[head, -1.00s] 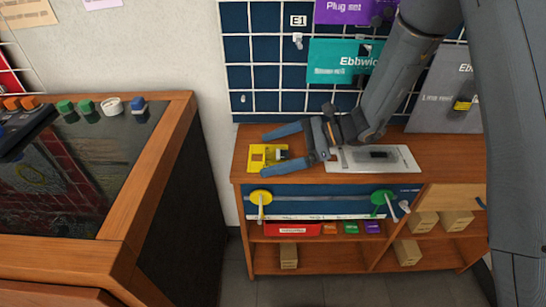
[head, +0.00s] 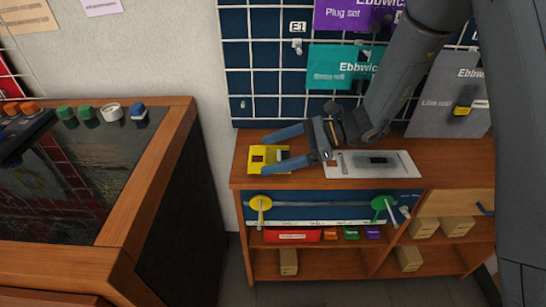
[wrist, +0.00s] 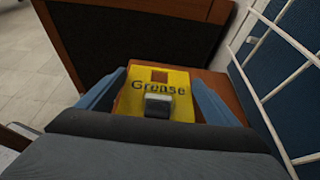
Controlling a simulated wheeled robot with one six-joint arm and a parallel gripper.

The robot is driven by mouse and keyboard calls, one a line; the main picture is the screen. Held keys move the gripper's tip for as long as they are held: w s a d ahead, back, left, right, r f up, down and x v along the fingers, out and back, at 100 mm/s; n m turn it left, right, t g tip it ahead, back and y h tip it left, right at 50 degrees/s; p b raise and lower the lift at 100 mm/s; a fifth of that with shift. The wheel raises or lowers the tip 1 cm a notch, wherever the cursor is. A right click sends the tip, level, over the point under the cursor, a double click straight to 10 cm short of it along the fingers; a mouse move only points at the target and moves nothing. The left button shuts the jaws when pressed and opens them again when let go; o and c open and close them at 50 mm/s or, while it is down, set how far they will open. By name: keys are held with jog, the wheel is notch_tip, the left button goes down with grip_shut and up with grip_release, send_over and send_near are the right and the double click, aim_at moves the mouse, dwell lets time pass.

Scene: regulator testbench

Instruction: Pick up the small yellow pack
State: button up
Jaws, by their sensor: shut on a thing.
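The small yellow pack (head: 256,160) is at the left end of the wooden bench top. In the wrist view the pack (wrist: 182,108) shows the word "Grease", a small square opening above it and a grey block below it. My gripper (head: 265,155) reaches in from the right, with one blue finger on each side of the pack. In the wrist view my gripper (wrist: 158,78) is shut on the pack, its fingers along the left and right edges. I cannot tell whether the pack is clear of the bench top.
A pale plate with a dark piece (head: 400,163) lies right of the pack on the bench (head: 450,150). A grid panel (head: 262,103) stands behind. A yellow knob (head: 260,202) and a green knob (head: 384,203) are on the bench front. A wooden console (head: 150,190) stands left.

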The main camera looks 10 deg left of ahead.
aim_at(274, 152)
notch_tip(274, 152, up, 5)
jog(key=shift+f, duration=0.1)
jog(key=s+d, duration=1.2)
jog(key=d, duration=0.3)
jog(key=shift+d+b, duration=0.35)
jog(key=shift+b, duration=0.05)
jog(key=shift+w, duration=0.1)
